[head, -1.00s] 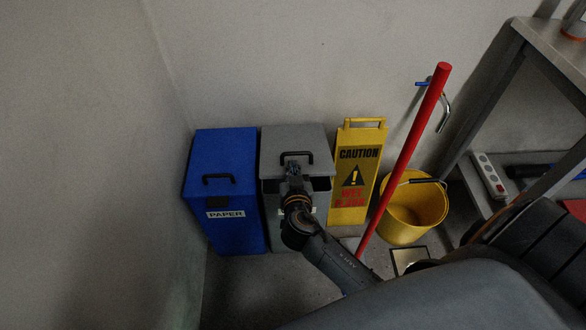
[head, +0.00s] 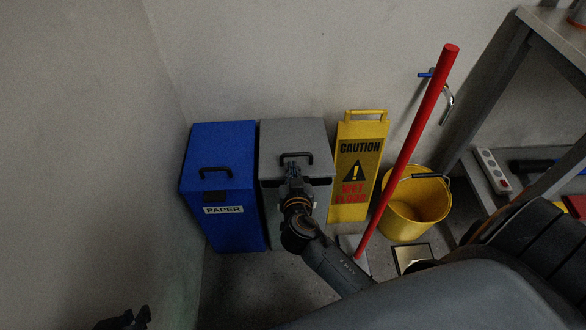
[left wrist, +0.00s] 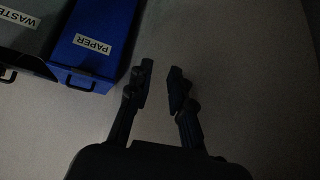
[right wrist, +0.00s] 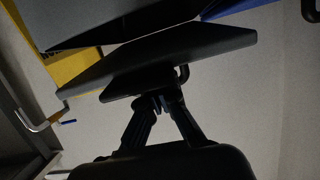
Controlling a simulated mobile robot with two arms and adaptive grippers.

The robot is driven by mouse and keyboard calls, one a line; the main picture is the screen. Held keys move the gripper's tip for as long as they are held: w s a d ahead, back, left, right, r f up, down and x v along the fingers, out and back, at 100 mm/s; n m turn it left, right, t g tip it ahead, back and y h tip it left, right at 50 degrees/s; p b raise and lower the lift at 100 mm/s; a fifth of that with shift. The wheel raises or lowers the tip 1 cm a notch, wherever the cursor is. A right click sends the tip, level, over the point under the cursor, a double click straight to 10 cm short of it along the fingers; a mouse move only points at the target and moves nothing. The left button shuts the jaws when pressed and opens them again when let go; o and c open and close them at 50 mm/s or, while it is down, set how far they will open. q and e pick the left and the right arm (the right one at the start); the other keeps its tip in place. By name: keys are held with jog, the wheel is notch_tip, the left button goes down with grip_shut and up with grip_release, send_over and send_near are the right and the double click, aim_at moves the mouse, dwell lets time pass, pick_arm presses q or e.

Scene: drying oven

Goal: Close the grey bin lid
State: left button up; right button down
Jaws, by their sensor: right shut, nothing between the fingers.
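The grey bin lid (head: 295,133) sits on the grey bin, right of the blue PAPER bin, with a black handle (head: 297,159) near its front edge. In the right wrist view the lid (right wrist: 185,52) is a tilted slab, and a gap shows between it and the bin body (right wrist: 120,27). My right gripper (head: 292,172) is shut and empty at the lid's front edge, by the handle; its fingertips (right wrist: 158,101) are close to the lid, but contact is unclear. My left gripper (left wrist: 161,87) is open and empty, away from the bins, at the head view's lower left (head: 124,320).
The blue bin (head: 219,160) stands close on the left. A yellow caution sign (head: 357,170), a yellow bucket (head: 415,207) and a red pole (head: 407,150) stand to the right. A wall is behind; the floor left of my right arm is clear.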

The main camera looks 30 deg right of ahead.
pick_arm(q)
jog(key=shift+w+d+r, duration=0.15)
jog(key=shift+w+d, duration=0.05)
jog(key=shift+w, duration=0.25)
pick_arm(e)
jog(key=shift+f, duration=0.25)
pick_arm(q)
jog(key=shift+w+t, duration=0.15)
jog(key=shift+t, duration=0.15)
pick_arm(e)
jog(key=shift+s, duration=0.1)
